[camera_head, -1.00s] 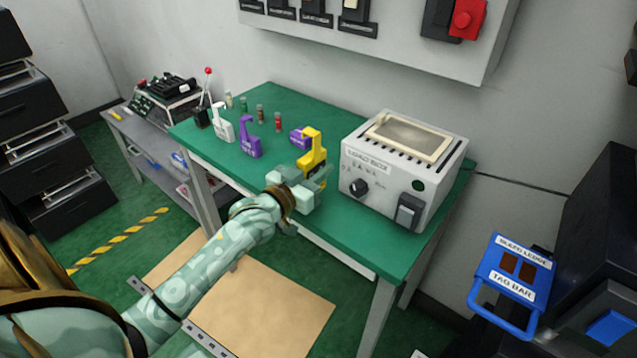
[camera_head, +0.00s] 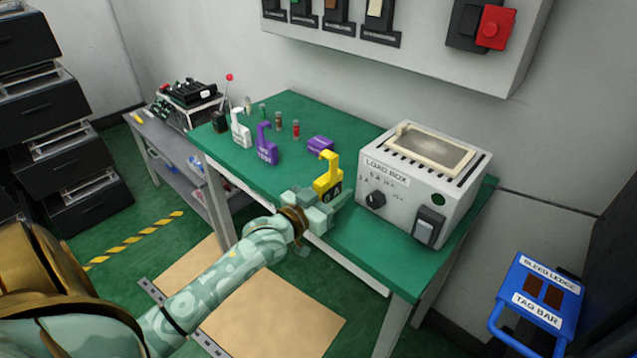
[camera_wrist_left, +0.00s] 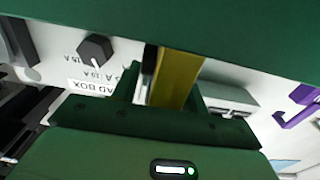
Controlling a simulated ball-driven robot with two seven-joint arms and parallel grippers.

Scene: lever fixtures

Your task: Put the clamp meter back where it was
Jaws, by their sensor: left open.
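The yellow clamp meter (camera_head: 329,171) stands upright on the green table (camera_head: 370,240) near its front edge, left of the load box. My left gripper (camera_head: 333,199) is at its base, with its fingers apart. In the left wrist view the yellow meter (camera_wrist_left: 178,78) shows between the two dark green fingers (camera_wrist_left: 162,92). The jaws are open, and I cannot tell whether either finger touches it. The meter's lower part is partly hidden by the gripper in the head view. My right gripper is not in view.
The load box (camera_head: 425,185) stands close to the right of the meter. A purple block (camera_head: 320,144) lies behind it. A purple clamp-shaped piece (camera_head: 266,146) and a white one (camera_head: 240,130) stand to the left, with small cylinders (camera_head: 296,129) behind. The table between is clear.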

